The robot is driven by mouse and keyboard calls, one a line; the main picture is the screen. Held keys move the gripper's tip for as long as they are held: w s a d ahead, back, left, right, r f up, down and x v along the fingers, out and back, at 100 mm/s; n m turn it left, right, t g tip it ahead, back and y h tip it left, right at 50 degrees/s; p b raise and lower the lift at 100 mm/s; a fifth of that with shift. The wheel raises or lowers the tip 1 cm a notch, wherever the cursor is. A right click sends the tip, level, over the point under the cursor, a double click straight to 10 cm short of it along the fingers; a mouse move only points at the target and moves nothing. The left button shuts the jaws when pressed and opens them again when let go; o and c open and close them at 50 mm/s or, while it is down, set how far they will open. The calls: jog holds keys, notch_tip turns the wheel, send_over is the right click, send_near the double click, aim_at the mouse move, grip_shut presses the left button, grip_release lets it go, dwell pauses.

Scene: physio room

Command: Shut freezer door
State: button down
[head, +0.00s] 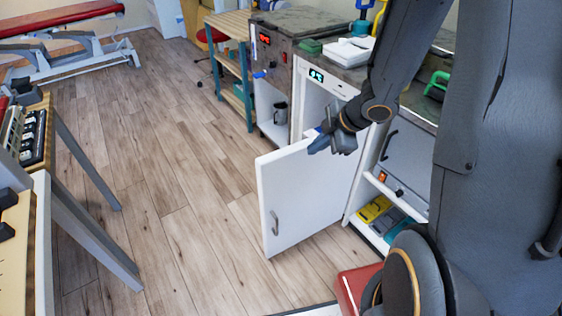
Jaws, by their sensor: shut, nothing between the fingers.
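The white freezer door (308,203) stands swung wide open over the wooden floor. Its grey handle (275,222) is near the free left edge, and its right edge is by the cabinet front. The freezer (331,83) is a white unit under the counter with a green lit display on its top strip. Its inside is mostly hidden behind the door and my arm.
Right of the door, an open shelf (372,237) holds yellow, grey and teal items. A red box (352,285) lies at the bottom, near my arm. A metal-fronted unit (272,60) stands left of the freezer. A table (62,140) is at the left; the floor between is clear.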

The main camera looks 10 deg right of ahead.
jog(key=s+a+f+n+g+y, duration=0.1)
jog(key=s+a+n+y, duration=0.1)
jog(key=a+n, duration=0.1)
send_near(271, 170)
notch_tip(271, 170, down, 3)
jog(key=a, duration=0.2)
jog(key=shift+w+f, duration=0.2)
jog(key=shift+w, duration=0.55)
